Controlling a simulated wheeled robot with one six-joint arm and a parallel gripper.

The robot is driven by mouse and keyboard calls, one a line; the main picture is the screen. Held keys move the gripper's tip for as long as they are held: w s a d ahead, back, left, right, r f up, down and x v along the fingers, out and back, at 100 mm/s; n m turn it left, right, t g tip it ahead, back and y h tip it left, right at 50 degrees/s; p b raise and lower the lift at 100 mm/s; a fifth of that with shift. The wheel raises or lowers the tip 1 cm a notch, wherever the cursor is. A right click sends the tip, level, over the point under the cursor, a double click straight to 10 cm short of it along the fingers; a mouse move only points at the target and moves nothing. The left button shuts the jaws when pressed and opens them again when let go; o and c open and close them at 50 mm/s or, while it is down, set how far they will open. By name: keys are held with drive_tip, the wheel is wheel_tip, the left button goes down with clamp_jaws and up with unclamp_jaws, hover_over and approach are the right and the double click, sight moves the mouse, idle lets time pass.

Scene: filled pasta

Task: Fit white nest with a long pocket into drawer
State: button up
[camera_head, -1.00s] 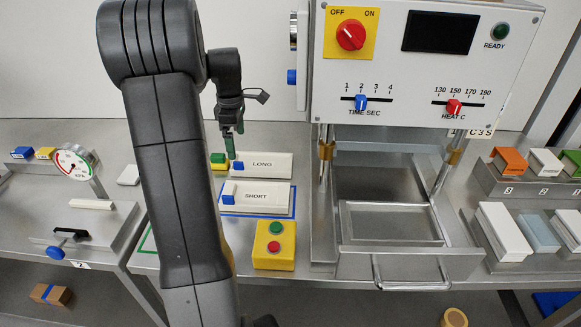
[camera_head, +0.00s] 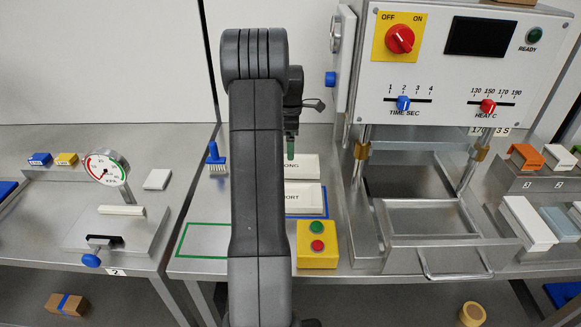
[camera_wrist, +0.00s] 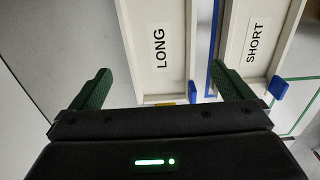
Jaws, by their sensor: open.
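The white nest labelled LONG (camera_head: 304,168) lies on the bench left of the machine, its left part hidden behind my arm. The white nest labelled SHORT (camera_head: 313,199) lies in front of it, on a blue outline. My gripper (camera_head: 291,155) is over the LONG nest. In the wrist view my gripper (camera_wrist: 161,72) is open, its green fingers on either side of the LONG nest (camera_wrist: 168,82) with its blue tab (camera_wrist: 192,91); contact cannot be told. The SHORT nest (camera_wrist: 246,63) lies to the right. The metal drawer (camera_head: 392,237) stands pulled out beneath the machine and looks empty.
The control panel (camera_head: 447,90) overhangs the drawer. A blue brush (camera_head: 215,160) and a gauge fixture (camera_head: 105,168) are at left. Coloured blocks (camera_head: 526,156) sit at right.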

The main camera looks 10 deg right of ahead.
drive_tip(key=f, duration=0.2)
drive_tip(key=f+p, duration=0.1)
drive_tip(key=f, duration=0.4)
drive_tip(key=shift+a+f, duration=0.25)
drive_tip(key=shift+a, duration=0.1)
drive_tip(key=shift+c, duration=0.2)
drive_tip(key=c, duration=0.6)
